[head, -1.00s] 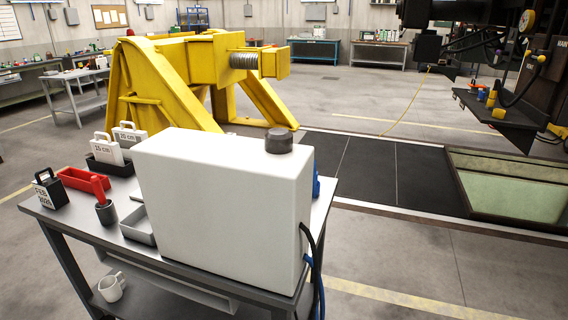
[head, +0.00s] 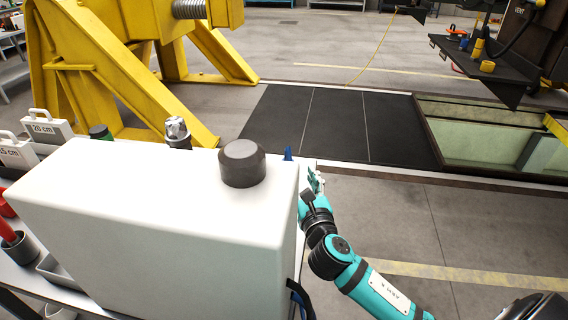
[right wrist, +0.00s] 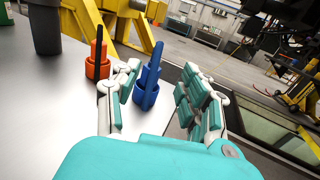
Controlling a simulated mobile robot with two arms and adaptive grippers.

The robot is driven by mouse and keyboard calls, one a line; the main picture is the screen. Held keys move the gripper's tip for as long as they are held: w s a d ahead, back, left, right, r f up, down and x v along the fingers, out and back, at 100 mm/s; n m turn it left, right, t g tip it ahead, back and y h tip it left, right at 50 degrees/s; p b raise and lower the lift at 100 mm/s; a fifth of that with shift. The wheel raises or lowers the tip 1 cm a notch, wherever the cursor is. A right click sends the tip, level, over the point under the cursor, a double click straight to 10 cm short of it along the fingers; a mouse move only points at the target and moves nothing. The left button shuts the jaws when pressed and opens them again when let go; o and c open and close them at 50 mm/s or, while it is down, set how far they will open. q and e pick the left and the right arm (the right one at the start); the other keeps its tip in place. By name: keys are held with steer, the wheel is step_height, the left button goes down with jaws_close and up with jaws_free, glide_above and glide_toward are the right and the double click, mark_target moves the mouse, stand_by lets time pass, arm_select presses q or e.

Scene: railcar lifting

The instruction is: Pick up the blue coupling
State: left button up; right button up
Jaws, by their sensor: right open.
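The blue coupling (right wrist: 147,88) stands upright on the grey table top in the right wrist view, a rounded blue cup with a darker blue upright piece. In the head view only its blue tip (head: 288,153) shows behind the white box. My right gripper (right wrist: 162,70) is open and empty. Its fingers appear on either side of the blue coupling in the picture, with the coupling just beyond them; I cannot tell whether they touch. In the head view my right gripper (head: 316,183) is at the table's right edge, partly hidden by the box. My left gripper is not in view.
The large white box (head: 150,230) with a dark round cap (head: 242,163) blocks much of the table. An orange-red holder (right wrist: 97,68) stands left of the blue coupling. A dark cylinder (right wrist: 45,28) is further left. The floor right of the table is clear.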

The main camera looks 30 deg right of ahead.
mark_target(288, 153)
steer(key=x, duration=0.7)
steer(key=shift+w, duration=0.1)
steer(key=shift+w+d+f, duration=0.1)
steer(key=shift+w+d, duration=0.05)
steer(key=shift+w, duration=0.3)
steer(key=shift+w+p, duration=0.3)
steer(key=x, duration=0.4)
steer(key=shift+w+f, duration=0.25)
steer(key=shift+w, duration=0.1)
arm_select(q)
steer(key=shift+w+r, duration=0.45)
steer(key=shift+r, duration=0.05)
arm_select(e)
steer(key=shift+s, duration=0.1)
steer(key=shift+c, duration=1)
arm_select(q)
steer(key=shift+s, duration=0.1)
arm_select(e)
jaws_close()
steer(key=shift+r, duration=0.1)
